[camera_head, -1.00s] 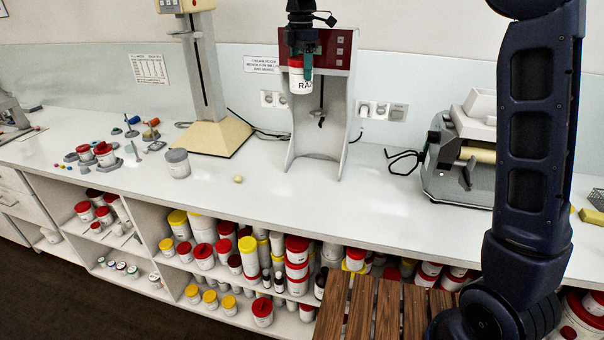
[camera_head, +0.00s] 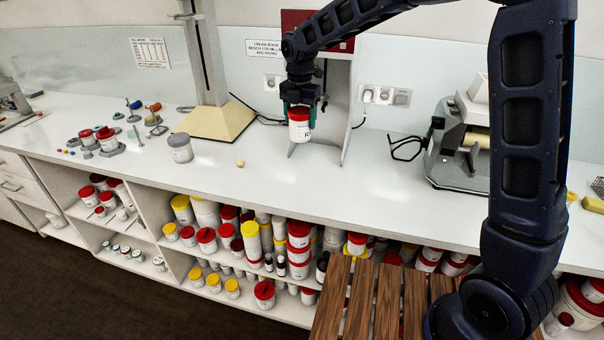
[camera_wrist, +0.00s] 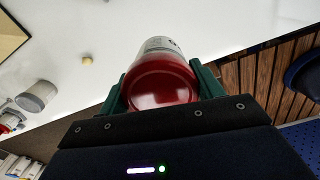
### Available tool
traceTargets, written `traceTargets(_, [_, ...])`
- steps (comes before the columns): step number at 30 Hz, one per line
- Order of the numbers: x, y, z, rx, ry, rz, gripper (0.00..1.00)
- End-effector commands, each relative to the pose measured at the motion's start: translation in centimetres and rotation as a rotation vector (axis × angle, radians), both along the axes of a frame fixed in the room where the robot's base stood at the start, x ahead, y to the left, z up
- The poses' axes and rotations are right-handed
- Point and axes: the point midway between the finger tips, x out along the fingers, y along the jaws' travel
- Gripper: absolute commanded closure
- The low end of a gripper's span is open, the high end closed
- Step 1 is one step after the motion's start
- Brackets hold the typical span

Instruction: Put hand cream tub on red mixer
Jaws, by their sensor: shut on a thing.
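A white hand cream tub with a red lid (camera_head: 299,125) is held upright between the green-tipped fingers of my gripper (camera_head: 299,112). In the wrist view its red lid (camera_wrist: 163,84) fills the space between the fingers. The red mixer stands at the back of the counter, with a red head (camera_head: 341,45) and a pale grey stand (camera_head: 335,92). My arm and gripper hide much of it. The tub appears in front of the mixer's lower stand, below its red head. I cannot tell its exact gap from the mixer or the counter.
The white counter (camera_head: 255,190) is mostly clear in front of the mixer, with a small beige ball (camera_head: 240,163) on it. A grey-lidded tub (camera_head: 180,148) and a cream-coloured machine (camera_head: 215,122) stand left. A grey roller mill (camera_head: 460,150) stands right. A slatted wooden surface (camera_head: 375,300) is in front.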

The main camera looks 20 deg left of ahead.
Motion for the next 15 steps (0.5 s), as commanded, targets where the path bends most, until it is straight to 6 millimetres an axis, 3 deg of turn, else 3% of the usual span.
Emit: traceTargets(15, [-0.1,0.0,-11.1,-0.003,0.002,-0.001,0.62])
